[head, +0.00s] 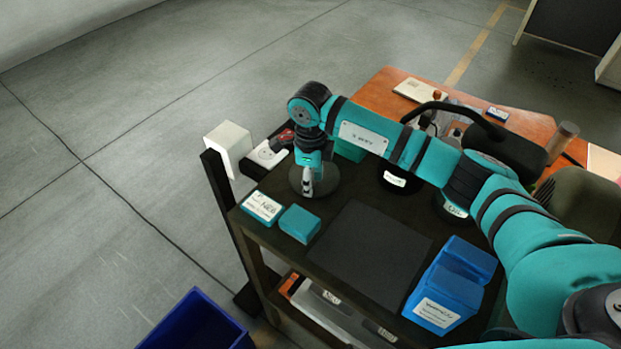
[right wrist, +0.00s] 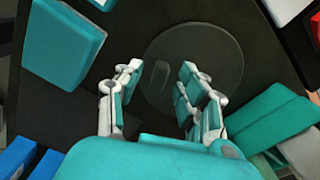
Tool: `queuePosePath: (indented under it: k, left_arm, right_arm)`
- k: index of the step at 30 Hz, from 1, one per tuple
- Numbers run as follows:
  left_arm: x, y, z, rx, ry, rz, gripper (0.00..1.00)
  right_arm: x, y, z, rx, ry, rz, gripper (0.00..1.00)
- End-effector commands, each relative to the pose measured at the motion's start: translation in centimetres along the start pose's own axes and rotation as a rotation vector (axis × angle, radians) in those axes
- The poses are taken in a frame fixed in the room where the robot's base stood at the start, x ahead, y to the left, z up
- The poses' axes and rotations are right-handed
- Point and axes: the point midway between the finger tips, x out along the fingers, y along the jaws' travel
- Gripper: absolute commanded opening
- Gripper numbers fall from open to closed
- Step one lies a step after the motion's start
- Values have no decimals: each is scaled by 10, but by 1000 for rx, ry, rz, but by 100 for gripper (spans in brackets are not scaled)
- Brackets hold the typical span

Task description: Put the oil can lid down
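The oil can lid (head: 325,186) is a dark grey round disc on the dark top of the trolley, near its far left corner. In the right wrist view the lid (right wrist: 215,50) shows a small raised knob at its middle. My right gripper (head: 308,190) points down over the lid. In the right wrist view its fingers (right wrist: 160,92) stand wide apart with the knob in the gap between them, and they do not close on it. Dark cans with white labels (head: 397,180) stand to the right, partly behind my right arm. My left gripper is not in view.
A labelled teal box (head: 262,207) and a plain teal box (head: 299,224) stand close in front of the lid. A dark mat (head: 368,250) lies clear mid-trolley, with blue boxes (head: 450,285) to its right. A blue bin (head: 197,325) stands on the floor.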

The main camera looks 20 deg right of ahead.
Motion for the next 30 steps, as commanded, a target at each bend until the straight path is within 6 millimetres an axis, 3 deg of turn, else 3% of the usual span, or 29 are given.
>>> queuePosePath:
  k: [8, 11, 21, 30]
  left_arm:
    - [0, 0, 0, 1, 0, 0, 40]
    - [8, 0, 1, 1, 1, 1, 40]
    - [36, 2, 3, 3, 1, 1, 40]
    - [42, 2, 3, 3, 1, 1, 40]
  right_arm:
    - [-6, -1, 0, 0, -1, -2, 39]
    - [-20, -1, 1, 0, -3, -4, 39]
    - [-91, -1, 1, 0, -2, -4, 39]
    - [-122, 0, 0, -1, 0, 0, 39]
